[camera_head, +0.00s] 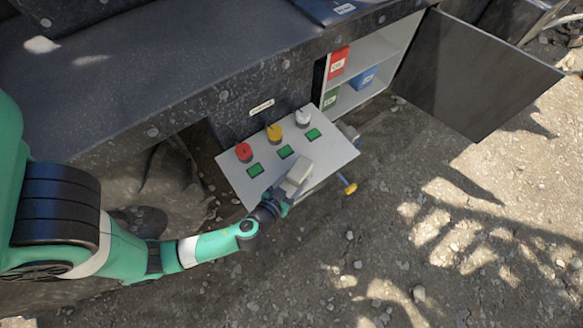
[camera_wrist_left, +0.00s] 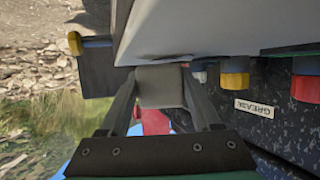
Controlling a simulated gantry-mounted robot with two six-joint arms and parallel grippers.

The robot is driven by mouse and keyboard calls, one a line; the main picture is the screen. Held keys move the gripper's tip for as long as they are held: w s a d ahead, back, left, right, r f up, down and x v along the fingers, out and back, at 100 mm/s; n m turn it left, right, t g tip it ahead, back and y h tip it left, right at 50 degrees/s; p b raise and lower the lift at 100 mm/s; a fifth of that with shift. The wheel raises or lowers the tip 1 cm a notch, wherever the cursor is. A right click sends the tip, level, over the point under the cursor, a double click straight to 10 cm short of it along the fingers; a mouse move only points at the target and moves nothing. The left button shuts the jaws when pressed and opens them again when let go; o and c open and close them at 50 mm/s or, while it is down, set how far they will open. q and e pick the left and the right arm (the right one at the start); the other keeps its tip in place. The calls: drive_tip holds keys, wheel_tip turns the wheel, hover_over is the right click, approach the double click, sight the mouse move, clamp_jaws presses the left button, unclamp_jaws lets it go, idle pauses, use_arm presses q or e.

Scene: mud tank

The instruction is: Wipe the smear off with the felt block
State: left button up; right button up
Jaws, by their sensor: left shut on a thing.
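My left gripper (camera_head: 287,190) is shut on a pale grey felt block (camera_head: 299,169). In the left wrist view the block (camera_wrist_left: 160,86) sits between the two fingers, close against the white panel (camera_wrist_left: 225,28); I cannot tell for sure whether it touches. In the head view the panel (camera_head: 236,181) is a tilted light plate, with the block over its lower right part. A faint dark streak, perhaps the smear (camera_wrist_left: 152,58), shows on the panel beside the block in the wrist view. I cannot make out a smear in the head view. My right gripper is not in view.
Red (camera_head: 243,152), yellow (camera_head: 274,133) and white (camera_head: 303,117) knobs stand along the panel's back, with green displays before them. A yellow-tipped handle (camera_head: 349,188) juts out at right. An open cabinet (camera_head: 383,85) with red, blue and green boxes and its dark door (camera_head: 470,75) stand behind.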

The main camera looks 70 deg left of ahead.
sight(304, 177)
use_arm(q)
drive_tip(key=shift+w+f, duration=0.15)
drive_tip(key=shift+w, duration=0.25)
drive_tip(key=shift+w+d+r+b, duration=0.15)
drive_tip(key=shift+w+d+b, duration=0.15)
drive_tip(key=shift+d, duration=0.2)
drive_tip(key=shift+w+d+r+b, duration=0.15)
drive_tip(key=shift+w+d+b, duration=0.15)
drive_tip(key=shift+d, duration=0.15)
drive_tip(key=shift+d+r, duration=0.1)
drive_tip(key=shift+d, duration=0.15)
drive_tip(key=shift+a+r, duration=0.1)
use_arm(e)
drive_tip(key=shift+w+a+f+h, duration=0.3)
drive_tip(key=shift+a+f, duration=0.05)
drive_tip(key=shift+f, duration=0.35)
use_arm(q)
drive_tip(key=shift+r+p, duration=0.6)
wheel_tip(304, 177, up, 5)
drive_tip(key=p, duration=0.4)
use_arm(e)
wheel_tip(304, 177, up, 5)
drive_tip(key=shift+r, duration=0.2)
use_arm(q)
drive_tip(key=shift+f, duration=0.1)
